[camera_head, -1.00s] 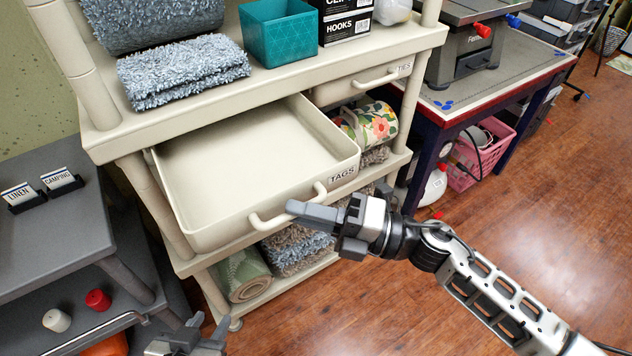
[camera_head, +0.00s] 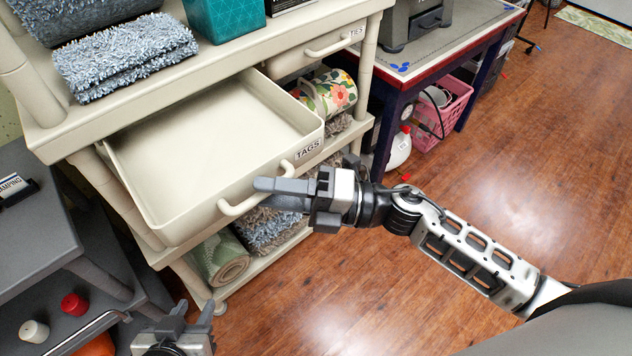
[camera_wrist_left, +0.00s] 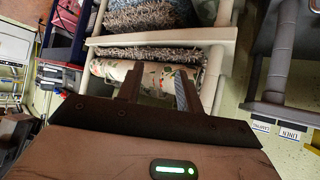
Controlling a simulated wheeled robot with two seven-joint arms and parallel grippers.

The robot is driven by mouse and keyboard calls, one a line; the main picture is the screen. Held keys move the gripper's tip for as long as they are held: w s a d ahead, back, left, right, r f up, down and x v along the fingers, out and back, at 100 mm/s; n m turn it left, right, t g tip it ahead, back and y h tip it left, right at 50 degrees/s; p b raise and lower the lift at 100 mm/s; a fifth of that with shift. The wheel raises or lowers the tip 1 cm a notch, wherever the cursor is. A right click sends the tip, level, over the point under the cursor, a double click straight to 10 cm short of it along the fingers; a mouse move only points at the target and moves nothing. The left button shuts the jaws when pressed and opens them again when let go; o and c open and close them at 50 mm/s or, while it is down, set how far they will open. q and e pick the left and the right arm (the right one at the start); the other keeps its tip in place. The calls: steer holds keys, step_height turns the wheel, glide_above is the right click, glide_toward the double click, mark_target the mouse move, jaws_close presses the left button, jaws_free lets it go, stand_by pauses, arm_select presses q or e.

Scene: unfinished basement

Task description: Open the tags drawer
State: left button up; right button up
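The tags drawer (camera_head: 205,140) is a cream, empty tray in the shelf unit, pulled well out, with a "TAGS" label (camera_head: 308,148) on its front. Its curved cream handle (camera_head: 227,208) shows at both ends; the middle is hidden behind my right gripper (camera_head: 262,193). The right gripper's grey fingers lie close together across the handle and look shut on it. My left gripper (camera_head: 190,312) is low at the bottom left of the head view, away from the drawer. Its fingers are apart and empty, also in the left wrist view (camera_wrist_left: 156,80).
A closed "TIES" drawer (camera_head: 318,52) is at the right. Rolled rugs (camera_head: 225,262) lie below the tags drawer. A grey cart (camera_head: 40,235) stands at left, a workbench (camera_head: 440,50) at right. The wooden floor (camera_head: 400,300) in front is clear.

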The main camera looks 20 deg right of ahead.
steer(key=b+v, duration=0.4)
steer(key=v, duration=1.2)
steer(key=shift+w, duration=0.15)
steer(key=w+f+m+t+h, duration=0.25)
steer(key=m+t+h, duration=0.25)
steer(key=m, duration=0.5)
steer(key=w+f+m+t+h, duration=0.2)
steer(key=f+m+t+h, duration=0.3)
steer(key=m, duration=0.5)
steer(key=s+a+f+m+g+h, duration=0.4)
steer(key=s+f+m+g+h, duration=0.1)
steer(key=f+m, duration=0.5)
steer(key=shift+s+a+m+g, duration=0.25)
steer(key=shift+s+m+g, duration=0.35)
steer(key=shift+m, duration=0.1)
